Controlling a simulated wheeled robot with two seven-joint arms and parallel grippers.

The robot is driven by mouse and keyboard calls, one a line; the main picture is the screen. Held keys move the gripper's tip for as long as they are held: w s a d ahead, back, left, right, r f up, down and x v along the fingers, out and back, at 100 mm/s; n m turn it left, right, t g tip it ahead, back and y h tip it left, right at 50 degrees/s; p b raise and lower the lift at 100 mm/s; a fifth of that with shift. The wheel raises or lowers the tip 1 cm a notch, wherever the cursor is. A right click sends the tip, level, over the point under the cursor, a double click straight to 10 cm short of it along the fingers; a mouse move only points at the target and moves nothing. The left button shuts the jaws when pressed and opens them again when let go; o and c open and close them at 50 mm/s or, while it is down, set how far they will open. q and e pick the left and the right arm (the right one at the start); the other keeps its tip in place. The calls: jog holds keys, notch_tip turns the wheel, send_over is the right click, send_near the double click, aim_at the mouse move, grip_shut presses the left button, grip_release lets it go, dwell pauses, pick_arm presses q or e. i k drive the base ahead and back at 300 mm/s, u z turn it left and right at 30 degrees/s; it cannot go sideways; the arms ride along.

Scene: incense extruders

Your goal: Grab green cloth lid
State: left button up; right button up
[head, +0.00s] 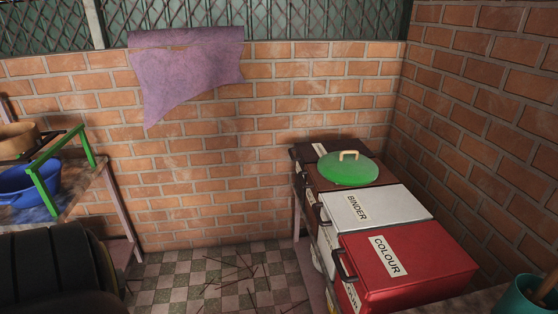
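A round green lid (347,170) with a tan handle (348,155) on top lies on a dark brown box (312,168) against the back wall, right of centre. It looks flat, and its handle faces up. Neither of my grippers shows in the head view, so I cannot see whether they are open or shut.
A white BINDER box (395,207) and a red COLOUR box (430,262) stand in front of the lid. A brick wall closes the right side. At left, a table holds a blue basin (28,186) and a green frame (48,200). Sticks (240,275) litter the tiled floor.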

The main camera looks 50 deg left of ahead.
aim_at(347, 167)
jog(key=u, duration=1)
jog(key=k, duration=0.25)
jog(key=u, duration=1.4)
jog(key=i, duration=2)
jog(key=z, duration=1.1)
jog(key=i, duration=0.8)
jog(key=z, duration=0.8)
